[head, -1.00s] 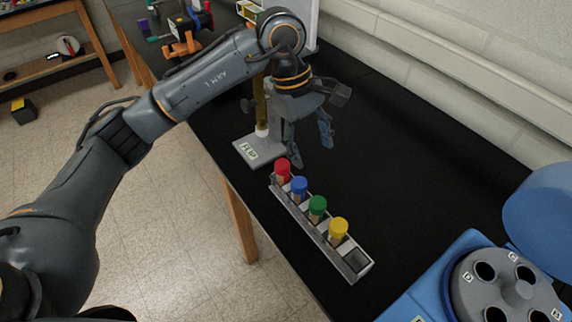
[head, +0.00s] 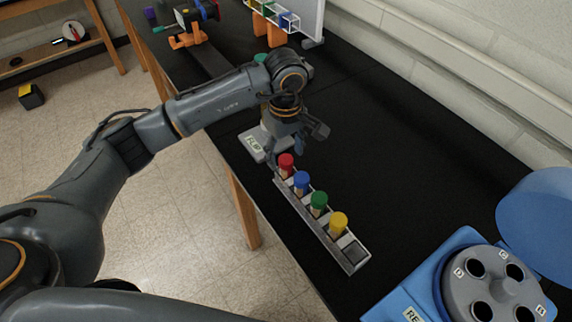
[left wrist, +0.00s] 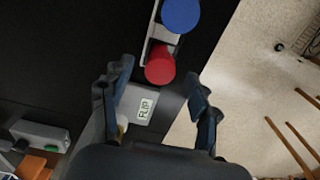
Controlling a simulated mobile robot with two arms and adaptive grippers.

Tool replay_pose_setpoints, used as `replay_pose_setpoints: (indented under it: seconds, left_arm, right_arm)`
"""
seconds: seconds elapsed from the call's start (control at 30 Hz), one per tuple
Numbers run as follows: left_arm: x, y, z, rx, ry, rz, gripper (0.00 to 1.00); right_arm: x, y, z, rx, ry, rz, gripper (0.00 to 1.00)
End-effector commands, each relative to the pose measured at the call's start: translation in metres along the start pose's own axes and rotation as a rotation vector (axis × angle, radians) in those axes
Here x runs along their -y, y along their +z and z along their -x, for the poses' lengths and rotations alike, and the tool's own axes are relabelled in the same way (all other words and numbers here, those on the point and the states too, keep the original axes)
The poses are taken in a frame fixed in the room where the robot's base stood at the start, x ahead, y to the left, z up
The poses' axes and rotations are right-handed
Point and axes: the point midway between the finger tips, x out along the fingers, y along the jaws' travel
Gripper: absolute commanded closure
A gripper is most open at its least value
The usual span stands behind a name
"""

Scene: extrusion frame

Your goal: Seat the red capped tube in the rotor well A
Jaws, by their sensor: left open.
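The red capped tube (head: 286,161) stands in the far-end slot of a narrow grey rack (head: 357,263); its red cap also shows in the left wrist view (left wrist: 160,66). My left gripper (head: 292,150) is open and empty, just behind and above the red cap in the head view. In the left wrist view its fingers (left wrist: 160,88) lie on either side of the line to the red cap, apart from it. The dark grey rotor (head: 504,290) sits in the blue centrifuge at lower right with its lid raised. Its wells look empty; I cannot read which is A.
Blue (head: 301,180), green (head: 318,202) and yellow (head: 339,223) capped tubes share the rack, with an empty slot at its near end. A "FLIP" stand (left wrist: 143,108) is close to my left gripper. The black bench between rack and wall is clear.

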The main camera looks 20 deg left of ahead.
Motion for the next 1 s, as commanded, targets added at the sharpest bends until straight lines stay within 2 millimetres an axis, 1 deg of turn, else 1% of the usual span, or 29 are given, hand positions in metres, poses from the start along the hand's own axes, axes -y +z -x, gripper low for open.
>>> replay_pose_setpoints:
  seconds: [0.03, 0.1, 0.2, 0.3, 0.5, 0.57, 0.6, 0.67, 0.7, 0.77, 1.0]
  left_arm:
    - [0.001, 0.002, -0.003, 0.005, -0.006, 0.001, 0.40]
    - [0.001, 0.002, -0.014, 0.004, -0.006, 0.001, 0.40]
    - [0.000, 0.002, -0.027, 0.003, -0.003, 0.002, 0.40]
    - [0.000, 0.002, -0.033, 0.001, 0.000, -0.001, 0.40]
    - [-0.001, 0.001, -0.035, 0.000, 0.000, -0.001, 0.40]
    - [-0.001, 0.001, -0.035, 0.000, 0.000, -0.001, 0.50]
    - [-0.001, 0.001, -0.035, 0.000, 0.000, 0.000, 0.58]
    - [-0.001, 0.001, -0.035, 0.000, 0.000, 0.000, 0.70]
    - [-0.001, 0.001, -0.035, 0.000, 0.000, 0.000, 0.78]
    - [0.000, 0.001, -0.035, 0.000, 0.000, 0.000, 0.89]
    - [0.000, 0.001, -0.034, 0.000, 0.000, 0.000, 0.89]
  right_arm:
    - [0.000, -0.002, 0.013, -0.001, 0.000, 0.000, 0.60]
    - [0.000, -0.002, 0.018, -0.001, 0.000, 0.000, 0.60]
    - [0.000, -0.003, 0.021, -0.002, 0.000, 0.000, 0.60]
    - [0.000, -0.003, 0.022, -0.002, 0.000, 0.000, 0.60]
    - [0.002, -0.005, 0.021, -0.005, -0.003, -0.002, 0.60]
    - [0.003, -0.005, 0.021, -0.005, -0.003, -0.002, 0.60]
    - [0.003, -0.005, 0.020, -0.005, -0.004, -0.002, 0.60]
    - [0.003, -0.006, 0.020, -0.006, -0.004, -0.003, 0.60]
    - [0.004, -0.006, 0.021, -0.006, -0.004, -0.003, 0.60]
    - [0.004, -0.006, 0.021, -0.006, -0.004, -0.003, 0.60]
    - [0.003, -0.006, 0.021, -0.006, -0.004, -0.003, 0.60]
